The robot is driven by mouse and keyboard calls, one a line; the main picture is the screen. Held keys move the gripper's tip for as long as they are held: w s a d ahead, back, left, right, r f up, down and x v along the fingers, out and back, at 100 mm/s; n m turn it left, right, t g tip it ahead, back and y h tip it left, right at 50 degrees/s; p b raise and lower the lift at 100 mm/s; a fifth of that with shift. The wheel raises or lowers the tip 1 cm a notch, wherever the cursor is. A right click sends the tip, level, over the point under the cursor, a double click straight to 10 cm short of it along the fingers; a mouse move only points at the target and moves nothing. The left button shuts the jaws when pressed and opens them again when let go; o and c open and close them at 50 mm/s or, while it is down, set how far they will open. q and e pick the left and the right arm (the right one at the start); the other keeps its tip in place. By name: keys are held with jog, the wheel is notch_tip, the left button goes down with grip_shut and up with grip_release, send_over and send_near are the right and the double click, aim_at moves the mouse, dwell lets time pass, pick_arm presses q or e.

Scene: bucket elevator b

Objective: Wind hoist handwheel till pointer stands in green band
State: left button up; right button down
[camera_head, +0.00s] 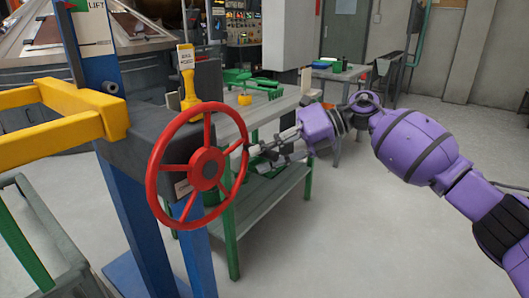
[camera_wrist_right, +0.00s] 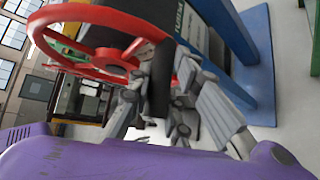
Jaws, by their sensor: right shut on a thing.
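The red spoked handwheel (camera_head: 206,169) stands upright on a dark housing on the blue hoist post. Its rim and hub also show in the right wrist view (camera_wrist_right: 100,14). My right gripper (camera_head: 253,150) is at the wheel's right rim, reaching in from the right. In the right wrist view its grey fingers close around a dark handle (camera_wrist_right: 160,85) by the wheel. A sign reading LIFT (camera_head: 96,5), with green and red patches beside it, is at the top left, cut by the frame edge. My left gripper is out of view.
A yellow lever with a tag (camera_head: 187,75) stands above the wheel. Yellow bars (camera_head: 85,110) stick out to the left. Grey floor is clear at the lower right.

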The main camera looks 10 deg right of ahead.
jog(key=c, duration=1.6)
grip_release()
jog(key=shift+s+a+r, duration=0.1)
jog(key=shift+a+r, duration=0.05)
jog(key=shift+r, duration=0.2)
jog(key=shift+f, duration=0.2)
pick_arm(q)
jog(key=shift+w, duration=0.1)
pick_arm(e)
jog(key=v, duration=1.2)
jog(key=shift+r, duration=0.15)
